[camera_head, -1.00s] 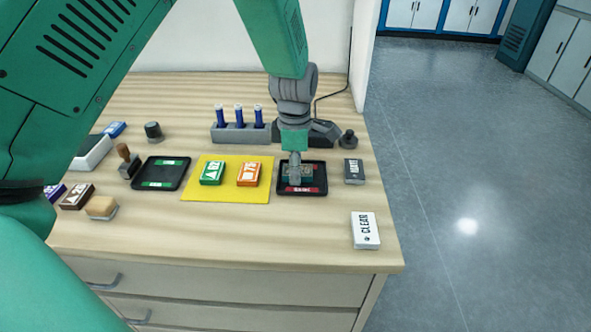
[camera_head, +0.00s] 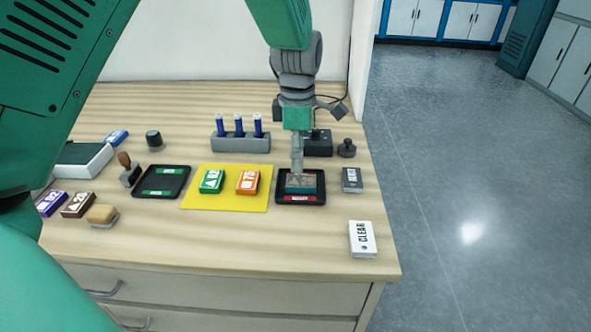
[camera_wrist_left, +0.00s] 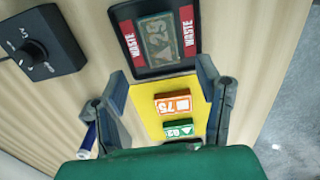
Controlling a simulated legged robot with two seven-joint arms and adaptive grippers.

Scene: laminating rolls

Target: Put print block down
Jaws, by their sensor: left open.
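The print block (camera_head: 301,182), dark teal with a brownish patterned top, lies in the black tray with red WASTE labels (camera_head: 300,198). In the left wrist view the print block (camera_wrist_left: 163,40) sits between the two labels of the waste tray (camera_wrist_left: 128,60), with nothing gripping it. My left gripper (camera_head: 297,168) is just above the block in the head view. In the wrist view its two fingers (camera_wrist_left: 162,75) are spread wide with nothing between them. My right gripper is not in view.
A yellow mat (camera_head: 225,204) holds a green block (camera_head: 212,182) and an orange block (camera_head: 247,182). A green-labelled black tray (camera_head: 161,181) is further left. A pen holder (camera_head: 240,143) and a black device (camera_head: 318,143) stand behind. White CLEAR block (camera_head: 362,240) is front right.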

